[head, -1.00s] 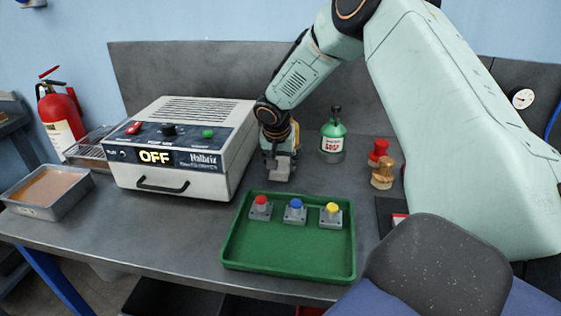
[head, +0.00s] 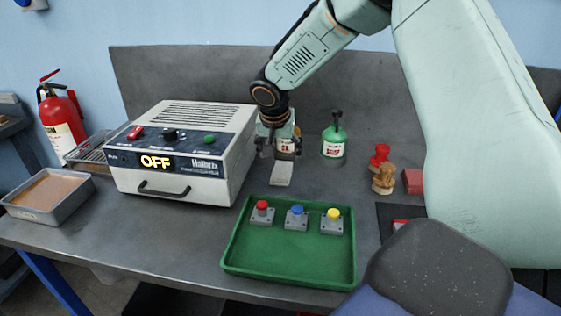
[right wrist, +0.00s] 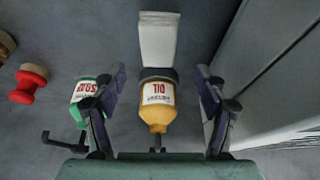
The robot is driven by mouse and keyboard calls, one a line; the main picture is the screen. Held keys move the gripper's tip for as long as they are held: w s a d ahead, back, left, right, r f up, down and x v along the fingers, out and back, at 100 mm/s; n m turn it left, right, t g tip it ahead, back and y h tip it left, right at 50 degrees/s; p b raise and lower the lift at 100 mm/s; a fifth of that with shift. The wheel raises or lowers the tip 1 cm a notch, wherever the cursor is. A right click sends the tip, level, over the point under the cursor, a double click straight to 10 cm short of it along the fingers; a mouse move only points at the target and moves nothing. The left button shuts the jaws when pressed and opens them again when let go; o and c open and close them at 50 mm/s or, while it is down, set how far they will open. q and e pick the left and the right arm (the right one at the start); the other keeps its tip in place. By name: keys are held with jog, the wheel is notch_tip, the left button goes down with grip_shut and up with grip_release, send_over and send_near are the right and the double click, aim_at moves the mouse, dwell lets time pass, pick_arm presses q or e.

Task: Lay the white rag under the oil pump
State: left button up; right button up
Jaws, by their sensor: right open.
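The oil pump is an orange bottle with a white OIL label, plain in the right wrist view (right wrist: 157,112) and mostly hidden by my gripper in the head view. The white rag is a folded pale strip on the bench, in the head view (head: 281,174) and the right wrist view (right wrist: 157,40). Its end meets the bottle's dark base; I cannot tell whether any of it lies underneath. My right gripper (head: 280,148) is open, with its fingers on either side of the bottle, apparently apart from it. My left gripper is not in view.
The white oven (head: 185,150) stands close left of my gripper. A green pump bottle (head: 333,147) is close on the right, with red (head: 379,157) and tan (head: 384,179) knobbed pieces beyond. A green tray (head: 290,262) with colored-button blocks lies in front. A red block (head: 412,181) sits farther right.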

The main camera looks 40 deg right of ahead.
jog(key=v, duration=0.5)
jog(key=shift+a+r, duration=0.1)
jog(key=shift+r, duration=0.15)
jog(key=shift+s+r, duration=0.1)
jog(key=shift+s, duration=0.05)
